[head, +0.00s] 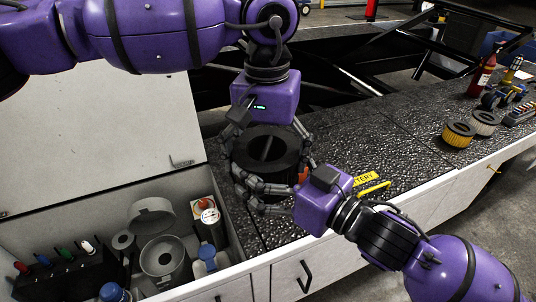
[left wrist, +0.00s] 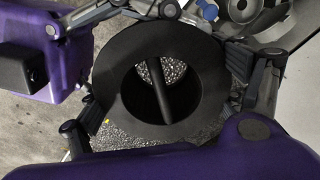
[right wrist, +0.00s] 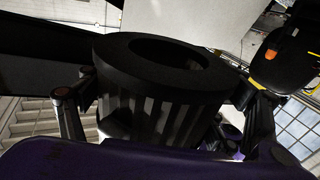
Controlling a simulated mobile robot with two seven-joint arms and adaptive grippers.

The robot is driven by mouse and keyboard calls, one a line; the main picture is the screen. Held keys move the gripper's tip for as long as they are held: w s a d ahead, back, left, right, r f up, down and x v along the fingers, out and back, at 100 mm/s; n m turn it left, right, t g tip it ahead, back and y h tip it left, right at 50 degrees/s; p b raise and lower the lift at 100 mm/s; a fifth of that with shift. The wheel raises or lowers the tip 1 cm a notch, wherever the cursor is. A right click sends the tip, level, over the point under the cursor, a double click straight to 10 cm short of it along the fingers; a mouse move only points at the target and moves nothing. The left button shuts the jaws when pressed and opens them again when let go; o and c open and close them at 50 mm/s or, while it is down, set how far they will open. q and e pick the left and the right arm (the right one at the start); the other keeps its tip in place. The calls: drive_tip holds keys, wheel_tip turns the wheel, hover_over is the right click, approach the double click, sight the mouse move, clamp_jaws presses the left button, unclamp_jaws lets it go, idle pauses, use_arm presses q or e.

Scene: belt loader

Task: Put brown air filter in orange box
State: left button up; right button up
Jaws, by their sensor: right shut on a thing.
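A dark, nearly black round pleated filter (head: 268,150) with a wide central hole and crossbar is between both grippers above the bench. It also shows in the left wrist view (left wrist: 125,110) and right wrist view (right wrist: 155,112). My right gripper (head: 262,187) is shut on its lower side. My left gripper (head: 268,137) comes from above with spread fingers on either side of it; whether they press on it is unclear. A yellow-brown pleated filter (head: 458,134) stands at the bench's right. No orange box is clearly visible; a small orange-red patch (head: 303,175) shows beside the held filter.
An open-lidded compartment (head: 232,215) at lower left holds grey canisters, bottles and a black rack. A white-topped filter (head: 485,122), red bottle (head: 480,82) and small parts stand at right. The dark bench top (head: 375,132) is clear mid-way.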

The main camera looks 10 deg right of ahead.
use_arm(q)
drive_tip(key=c, duration=0.5)
use_arm(e)
drive_tip(key=shift+r, duration=0.1)
use_arm(q)
drive_tip(key=shift+d, duration=0.1)
drive_tip(key=shift+c, duration=1.4)
use_arm(e)
drive_tip(key=o, duration=1)
drive_tip(key=shift+o, duration=1.4)
